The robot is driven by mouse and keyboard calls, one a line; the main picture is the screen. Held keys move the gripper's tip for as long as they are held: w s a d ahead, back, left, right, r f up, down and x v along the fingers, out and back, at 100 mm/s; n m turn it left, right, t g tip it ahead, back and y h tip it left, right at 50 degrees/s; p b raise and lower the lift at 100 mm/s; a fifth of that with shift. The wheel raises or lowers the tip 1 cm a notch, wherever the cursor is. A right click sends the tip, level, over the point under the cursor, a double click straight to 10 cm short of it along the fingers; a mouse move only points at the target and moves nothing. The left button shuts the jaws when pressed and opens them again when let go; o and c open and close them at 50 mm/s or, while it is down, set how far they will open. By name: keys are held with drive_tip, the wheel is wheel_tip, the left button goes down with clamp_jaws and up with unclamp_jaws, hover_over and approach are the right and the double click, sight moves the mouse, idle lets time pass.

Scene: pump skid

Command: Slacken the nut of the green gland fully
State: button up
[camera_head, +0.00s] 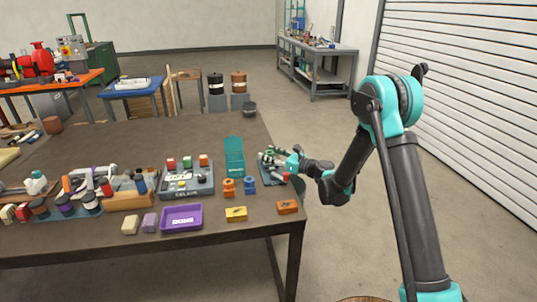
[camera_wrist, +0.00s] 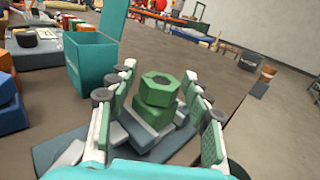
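In the wrist view the green gland (camera_wrist: 154,118) stands upright on a grey block-like holder, with its hexagonal green nut (camera_wrist: 160,84) on top. My gripper (camera_wrist: 164,80) is open, with one green-padded finger on each side of the gland. A gap shows between the left pad and the nut; on the right the gap is narrow, and I cannot tell whether that pad touches. In the head view my gripper (camera_head: 289,161) is at the table's right edge, over the dark plate (camera_head: 266,172) that carries the holder. There the gland is small and partly hidden by my gripper.
A teal open box (camera_head: 235,160) stands just left of the holder. Orange (camera_head: 229,187) and blue (camera_head: 249,185) pieces stand in front of the box. A purple tray (camera_head: 182,218) and yellow (camera_head: 236,214) and orange (camera_head: 288,207) blocks lie near the front edge. The table's back is mostly clear.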

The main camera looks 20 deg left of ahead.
drive_tip(key=c, duration=1)
drive_tip(key=shift+g, duration=0.3)
drive_tip(key=n+g, duration=0.4)
drive_tip(key=g, duration=0.1)
drive_tip(key=shift+w+g+y, duration=0.1)
drive_tip(key=shift+g+y, duration=0.2)
drive_tip(key=n+g+h, duration=0.1)
drive_tip(key=n+g, duration=0.1)
drive_tip(key=g, duration=0.1)
drive_tip(key=n+g+h, duration=0.1)
drive_tip(key=n+g, duration=0.2)
drive_tip(key=g, duration=0.1)
drive_tip(key=shift+h, duration=0.3)
drive_tip(key=shift+g, duration=0.5)
drive_tip(key=o, duration=1.2)
drive_tip(key=v, duration=1.2)
